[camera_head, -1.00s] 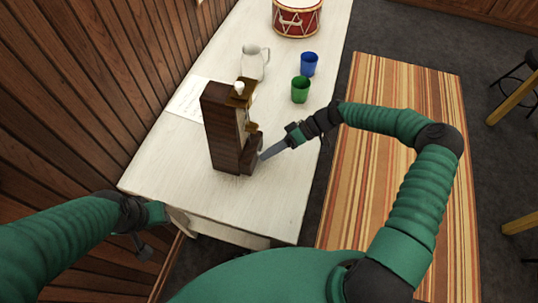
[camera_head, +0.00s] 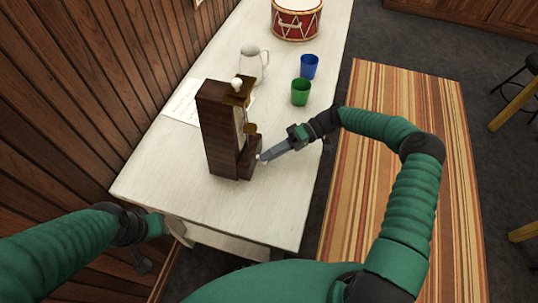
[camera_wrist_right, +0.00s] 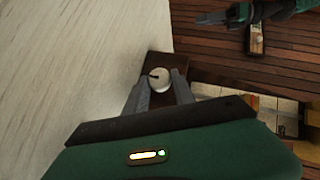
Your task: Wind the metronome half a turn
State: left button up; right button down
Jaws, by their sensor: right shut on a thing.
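The metronome (camera_head: 217,130) is a tall dark wooden case with brass parts, standing upright on the pale table. My right gripper (camera_head: 262,158) reaches it from the right, low on its side. In the right wrist view, the fingers of my right gripper (camera_wrist_right: 165,88) are shut on a round pale winding key (camera_wrist_right: 159,78) with a dark mark at its left. The key stands out from the metronome's brown side (camera_wrist_right: 152,60). My left gripper (camera_head: 168,232) is near the table's front left corner, away from the metronome; its fingers are not clear.
On the pale table (camera_head: 240,205), a white jug (camera_head: 250,65), a green cup (camera_head: 301,93), a blue cup (camera_head: 309,67) and a red drum (camera_head: 296,20) stand behind the metronome. A paper sheet (camera_head: 182,105) lies to its left. The table's front is clear.

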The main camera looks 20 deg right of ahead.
jog(key=shift+s+d+f, duration=0.1)
jog(key=shift+f, duration=0.15)
jog(key=c, duration=1.3)
grip_release()
jog(key=shift+o, duration=1.1)
jog(key=shift+d, duration=0.2)
jog(key=shift+r, duration=0.1)
jog(key=shift+a, duration=0.1)
jog(key=shift+d, duration=0.2)
jog(key=b+v, duration=0.1)
jog(key=v, duration=0.4)
jog(key=b+v, duration=0.1)
jog(key=v, duration=0.4)
jog(key=b+v, duration=0.1)
jog(key=v, duration=0.4)
jog(key=shift+w+d+f, duration=0.15)
jog(key=shift+w+f, duration=0.1)
jog(key=shift+f, duration=0.1)
jog(key=shift+d+r+b, duration=0.3)
jog(key=shift+d+r, duration=0.1)
jog(key=shift+d, duration=0.25)
